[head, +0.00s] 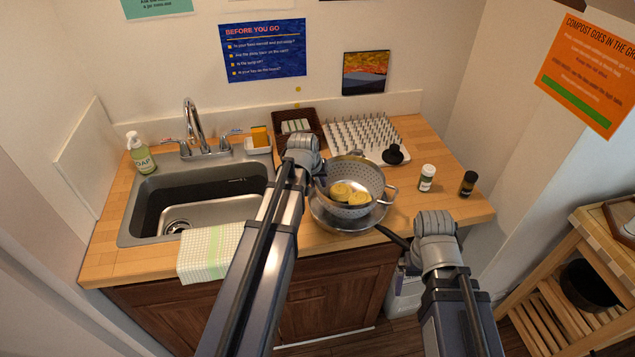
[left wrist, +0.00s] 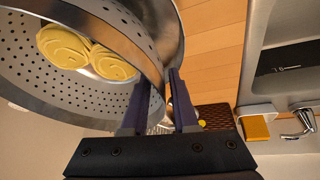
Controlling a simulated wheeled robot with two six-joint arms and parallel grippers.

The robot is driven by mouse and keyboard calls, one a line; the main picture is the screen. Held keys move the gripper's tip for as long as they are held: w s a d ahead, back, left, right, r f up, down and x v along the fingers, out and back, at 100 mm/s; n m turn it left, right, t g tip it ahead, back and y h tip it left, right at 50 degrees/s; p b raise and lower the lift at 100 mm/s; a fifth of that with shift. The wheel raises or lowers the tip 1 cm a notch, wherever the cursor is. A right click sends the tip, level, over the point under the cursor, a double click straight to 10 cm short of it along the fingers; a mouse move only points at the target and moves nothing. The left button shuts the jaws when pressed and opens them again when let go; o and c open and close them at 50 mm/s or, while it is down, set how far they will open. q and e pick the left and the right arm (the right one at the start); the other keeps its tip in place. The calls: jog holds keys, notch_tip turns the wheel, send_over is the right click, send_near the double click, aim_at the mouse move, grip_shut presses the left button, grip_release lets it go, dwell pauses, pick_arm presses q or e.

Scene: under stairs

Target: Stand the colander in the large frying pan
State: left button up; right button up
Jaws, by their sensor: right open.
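The colander (head: 363,172) is grey metal with small holes and holds yellow coiled pasta nests (head: 349,193). It is over the large frying pan (head: 323,219), a shiny pan whose dark handle (head: 392,236) points right. I cannot tell whether its base touches the pan. My left gripper (head: 316,168) is at the colander's left rim. In the left wrist view one finger is inside the colander (left wrist: 88,22) and one outside, shut on the rim. My right gripper (head: 436,222) is open and empty beside the pan handle, its fingers mostly hidden by the wrist.
A sink (head: 200,195) with a checked towel (head: 208,253) is left. A wicker basket (head: 297,124), a white peg rack (head: 362,130) and a black knobbed object (head: 394,154) stand behind. A white jar (head: 427,177) and dark bottle (head: 467,184) stand right, with bare wood around them.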

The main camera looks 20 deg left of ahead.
pick_arm(q)
jog(key=shift+o, duration=0.9)
jog(key=shift+r, duration=0.1)
jog(key=shift+r, duration=0.15)
jog(key=p+v, duration=1.1)
jog(key=v, duration=0.1)
jog(key=s+d+f+m+g, duration=0.1)
jog(key=s+d+m+g, duration=0.1)
jog(key=s+d, duration=0.6)
jog(key=s+d+f+m+g+y, duration=0.1)
jog(key=s+d+m+g, duration=0.2)
jog(key=s+d, duration=0.6)
jog(key=d+m, duration=0.2)
jog(key=d, duration=0.3)
jog(key=shift+d, duration=0.25)
